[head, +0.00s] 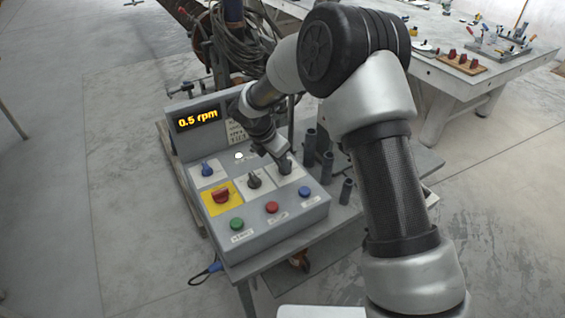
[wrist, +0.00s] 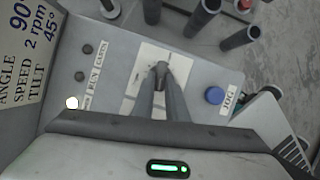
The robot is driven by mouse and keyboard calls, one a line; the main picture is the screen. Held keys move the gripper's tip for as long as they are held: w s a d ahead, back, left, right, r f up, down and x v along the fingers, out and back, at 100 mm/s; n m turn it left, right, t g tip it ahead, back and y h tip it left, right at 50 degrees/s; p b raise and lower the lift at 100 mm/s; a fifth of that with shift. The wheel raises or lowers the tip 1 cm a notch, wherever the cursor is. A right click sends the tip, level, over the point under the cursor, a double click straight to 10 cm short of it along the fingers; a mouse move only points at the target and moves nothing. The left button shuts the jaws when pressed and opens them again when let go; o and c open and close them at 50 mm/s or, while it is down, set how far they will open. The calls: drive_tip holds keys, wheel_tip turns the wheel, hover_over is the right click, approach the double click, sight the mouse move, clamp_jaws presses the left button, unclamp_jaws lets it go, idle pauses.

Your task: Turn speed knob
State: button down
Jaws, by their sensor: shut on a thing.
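A grey control box (head: 312,212) stands on a bench, with a display (head: 198,118) that reads 0.5 rpm in yellow. My gripper (head: 283,166) is at the rightmost of three knob plates in the head view. In the wrist view my gripper (wrist: 160,72) is shut on a dark knob (wrist: 159,66) on a white plate (wrist: 178,56). The fingers hide most of this knob, and I cannot read a label for it. A black knob (head: 254,180) and a blue knob (head: 206,169) sit on the plates to the left.
A red switch (head: 221,195) on yellow and green (head: 237,224), red (head: 272,207) and blue (head: 306,191) buttons are nearby. A card (wrist: 22,50) reads angle 90°, speed 2 rpm, tilt 45°. Dark upright tubes (wrist: 240,38) stand close beyond the box.

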drive_tip(key=m, duration=0.1)
drive_tip(key=m+g, duration=0.1)
drive_tip(key=m, duration=0.1)
drive_tip(key=m+h, duration=0.1)
drive_tip(key=shift+w+a+m, duration=0.25)
drive_tip(key=shift+m, duration=0.05)
drive_tip(key=m, duration=0.1)
drive_tip(key=m+g, duration=0.2)
drive_tip(key=shift+w+m+p, duration=0.25)
drive_tip(key=shift+m+p, duration=0.1)
drive_tip(key=shift+m, duration=0.05)
drive_tip(key=m, duration=0.2)
drive_tip(key=m+g, duration=0.1)
drive_tip(key=m, duration=0.1)
drive_tip(key=m+g, duration=0.1)
drive_tip(key=m, duration=0.1)
drive_tip(key=shift+w+d, duration=0.1)
drive_tip(key=shift+w, duration=0.3)
drive_tip(key=c, duration=1.8)
unclamp_jaws()
drive_tip(key=shift+o, duration=0.2)
drive_tip(key=v, duration=0.7)
drive_tip(key=shift+w+r, duration=0.15)
drive_tip(key=shift+r, duration=0.1)
